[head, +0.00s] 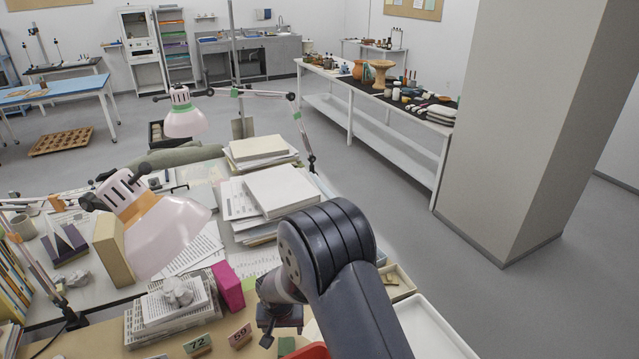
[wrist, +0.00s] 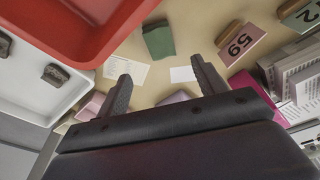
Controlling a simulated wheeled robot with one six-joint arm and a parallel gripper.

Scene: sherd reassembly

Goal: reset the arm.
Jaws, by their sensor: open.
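My arm reaches out over the worktable from the bottom of the head view, with my gripper (head: 272,318) pointing down and partly hidden there. In the wrist view my gripper (wrist: 160,68) shows two dark fingers spread apart with nothing between them. Below it are a tan surface with small white papers (wrist: 182,74) and some pinkish pieces partly hidden behind the gripper. A green block (wrist: 158,40) lies beyond the fingers.
A red tray (wrist: 85,35) and a white tray (wrist: 35,85) holding dark pieces (wrist: 55,75) are at left in the wrist view. Number cards (head: 240,335), a magenta box (head: 228,287), paper stacks (head: 280,190) and lamps (head: 165,225) crowd the table. Open floor lies right.

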